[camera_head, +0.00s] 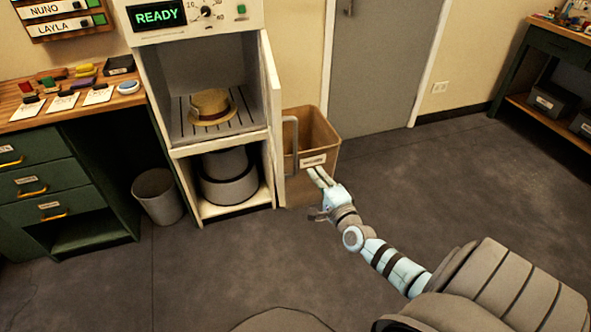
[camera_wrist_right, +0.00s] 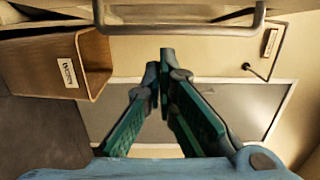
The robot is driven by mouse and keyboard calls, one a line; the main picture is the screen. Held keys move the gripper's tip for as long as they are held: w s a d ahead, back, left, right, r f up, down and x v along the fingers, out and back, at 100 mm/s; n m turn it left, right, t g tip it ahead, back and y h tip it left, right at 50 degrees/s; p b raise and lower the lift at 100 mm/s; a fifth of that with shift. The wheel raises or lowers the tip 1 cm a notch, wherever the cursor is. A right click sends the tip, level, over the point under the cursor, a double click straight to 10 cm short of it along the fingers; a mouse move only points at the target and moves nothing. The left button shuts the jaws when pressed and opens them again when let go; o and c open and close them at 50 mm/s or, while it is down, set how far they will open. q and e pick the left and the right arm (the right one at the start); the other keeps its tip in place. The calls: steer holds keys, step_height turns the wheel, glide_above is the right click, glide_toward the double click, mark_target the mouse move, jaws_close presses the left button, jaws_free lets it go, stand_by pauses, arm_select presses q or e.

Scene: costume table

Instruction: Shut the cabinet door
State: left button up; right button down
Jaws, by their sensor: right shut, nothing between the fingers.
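The white cabinet (camera_head: 157,100) stands open, with a straw hat (camera_head: 212,105) on its slatted shelf. Its door (camera_head: 272,110) stands swung out on the right side and shows nearly edge-on. The door's grey handle (camera_head: 292,146) is on the face turned right; the handle bar (camera_wrist_right: 190,30) also crosses the top of the right wrist view. My right gripper (camera_head: 318,175) is shut and empty, just right of and below the handle; no contact is visible. In the right wrist view its fingertips (camera_wrist_right: 160,62) meet below the bar. My left gripper is not in view.
A labelled brown bin (camera_head: 322,140) stands right behind the door. Grey round objects (camera_head: 228,178) fill the lower compartment. A wastebasket (camera_head: 158,196) and a green workbench (camera_head: 50,190) are on the left. The floor (camera_head: 230,260) in front is clear.

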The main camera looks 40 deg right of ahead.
mark_target(294, 157)
steer(key=w, duration=0.3)
steer(key=w+a+b, duration=0.1)
steer(key=w, duration=0.2)
steer(key=shift+w+a, duration=0.15)
steer(key=shift+w, duration=0.1)
steer(key=shift+w+a+f, duration=0.1)
steer(key=shift+w+a, duration=0.05)
steer(key=shift+a, duration=0.3)
